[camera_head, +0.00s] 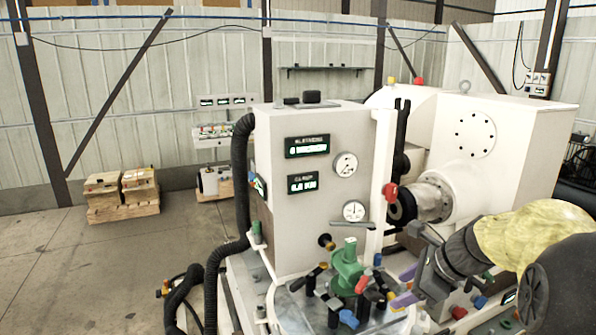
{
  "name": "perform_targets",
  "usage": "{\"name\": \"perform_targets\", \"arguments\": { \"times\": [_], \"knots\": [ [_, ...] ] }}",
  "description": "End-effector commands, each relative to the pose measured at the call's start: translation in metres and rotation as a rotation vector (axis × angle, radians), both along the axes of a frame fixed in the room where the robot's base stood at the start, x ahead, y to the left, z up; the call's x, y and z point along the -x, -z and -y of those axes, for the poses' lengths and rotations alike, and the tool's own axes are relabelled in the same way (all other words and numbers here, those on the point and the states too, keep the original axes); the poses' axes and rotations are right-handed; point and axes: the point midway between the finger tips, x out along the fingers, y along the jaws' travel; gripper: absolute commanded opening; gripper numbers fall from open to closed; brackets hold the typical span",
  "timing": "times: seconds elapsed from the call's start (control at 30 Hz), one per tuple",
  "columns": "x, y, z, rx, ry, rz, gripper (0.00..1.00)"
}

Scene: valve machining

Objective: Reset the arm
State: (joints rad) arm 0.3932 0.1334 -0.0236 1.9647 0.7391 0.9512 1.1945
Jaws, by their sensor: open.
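My arm enters from the lower right, with a yellow cover over part of it. My gripper (405,286) is at its end, pointing left, with two purple-tipped fingers spread apart and nothing seen between them. It is just right of a green valve body (347,268) that stands upright on a round grey table (296,312) among dark clamps with coloured ends. The fingertips look close to the clamps on the right of the valve; I cannot tell whether they touch.
A pale machine cabinet (290,205) with displays and gauges stands behind the round table. A metal spindle (430,200) projects from the white housing (500,150) above my gripper. Black hoses (215,270) run down the left side. Wooden crates (121,193) stand on open floor at far left.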

Motion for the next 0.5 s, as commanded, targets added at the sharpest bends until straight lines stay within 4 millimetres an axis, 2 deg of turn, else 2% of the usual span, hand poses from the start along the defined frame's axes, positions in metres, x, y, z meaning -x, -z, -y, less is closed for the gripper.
{"name": "perform_targets", "arguments": {
  "times": [0.27, 0.5],
  "knots": [
    [0.037, 0.049, -0.024, 0.288, -0.388, 0.038, 0.55],
    [0.090, 0.102, -0.046, 0.644, -1.047, 0.133, 0.55]
  ]
}}
